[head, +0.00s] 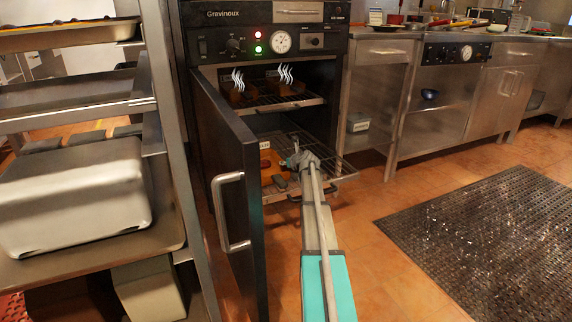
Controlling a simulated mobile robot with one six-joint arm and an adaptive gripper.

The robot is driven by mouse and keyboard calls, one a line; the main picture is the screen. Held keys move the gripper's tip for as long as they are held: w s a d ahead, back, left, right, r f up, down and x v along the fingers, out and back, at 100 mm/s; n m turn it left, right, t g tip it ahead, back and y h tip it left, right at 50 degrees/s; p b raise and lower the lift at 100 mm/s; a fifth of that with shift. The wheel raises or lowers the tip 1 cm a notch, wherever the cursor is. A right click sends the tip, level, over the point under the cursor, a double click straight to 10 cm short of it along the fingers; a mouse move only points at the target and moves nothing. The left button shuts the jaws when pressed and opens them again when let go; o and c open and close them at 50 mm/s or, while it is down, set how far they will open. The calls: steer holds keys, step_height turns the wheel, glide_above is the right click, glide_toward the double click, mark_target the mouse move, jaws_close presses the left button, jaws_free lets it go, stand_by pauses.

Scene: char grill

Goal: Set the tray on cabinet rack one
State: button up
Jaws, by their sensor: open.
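The dark cabinet (213,72) stands at the centre with its door (225,150) swung open to the left. Inside, an upper wire rack (285,101) holds dark steaming items (243,94). Below it, a lower wire rack (335,170) sticks out at the front. A shallow tray-like piece (285,193) with orange and dark food (265,162) shows at this lower level; I cannot tell exactly how it rests there. My gripper (299,160) is open over the right part of this lower level. My arm hides part of the rack, and contact with the tray is unclear.
A metal shelf unit (170,120) with a large steel pan (75,190) stands close on the left. Steel counters (375,85) run along the right. A dark floor mat (480,235) lies at the right. Bare tiled floor lies between the cabinet and the mat.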

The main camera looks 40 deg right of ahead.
steer(key=shift+s, duration=0.1)
steer(key=p+v, duration=0.5)
steer(key=v, duration=0.6)
steer(key=shift+s+r, duration=0.2)
steer(key=shift+s, duration=0.15)
stand_by(1.1)
